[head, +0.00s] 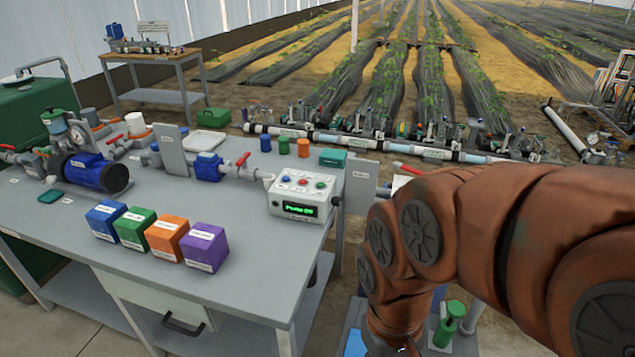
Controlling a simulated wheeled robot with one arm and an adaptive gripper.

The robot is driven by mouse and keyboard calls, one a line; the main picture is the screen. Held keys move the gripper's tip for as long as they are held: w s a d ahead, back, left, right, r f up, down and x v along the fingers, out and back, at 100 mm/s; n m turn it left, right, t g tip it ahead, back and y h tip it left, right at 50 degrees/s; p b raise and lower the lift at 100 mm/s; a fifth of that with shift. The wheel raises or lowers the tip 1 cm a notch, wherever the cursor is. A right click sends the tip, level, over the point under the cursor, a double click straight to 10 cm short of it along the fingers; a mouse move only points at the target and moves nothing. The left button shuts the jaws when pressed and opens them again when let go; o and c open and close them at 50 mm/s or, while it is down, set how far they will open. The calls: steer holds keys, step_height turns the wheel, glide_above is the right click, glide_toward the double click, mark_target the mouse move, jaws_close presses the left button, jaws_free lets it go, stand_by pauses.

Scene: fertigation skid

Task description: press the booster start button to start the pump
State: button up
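A white control box (300,196) stands near the right end of the grey bench. Its sloped top carries several small coloured buttons, among them a red one (303,182); their labels are too small to read. Its front display (300,209) is lit with green text that seems to start with "Pump"; the last letters are unclear. A blue pump motor (92,172) sits at the bench's left, joined to grey pipework. My orange-brown arm fills the right side and bends down past the bench's right end. My gripper is not visible, so its fingers cannot be judged.
Blue, green, orange and purple boxes (206,247) stand in a row at the grey bench's (250,270) front. A blue valve with a red lever (207,165) is left of the control box. A green-topped fitting (455,310) stands low at right. Bench surface before the control box is clear.

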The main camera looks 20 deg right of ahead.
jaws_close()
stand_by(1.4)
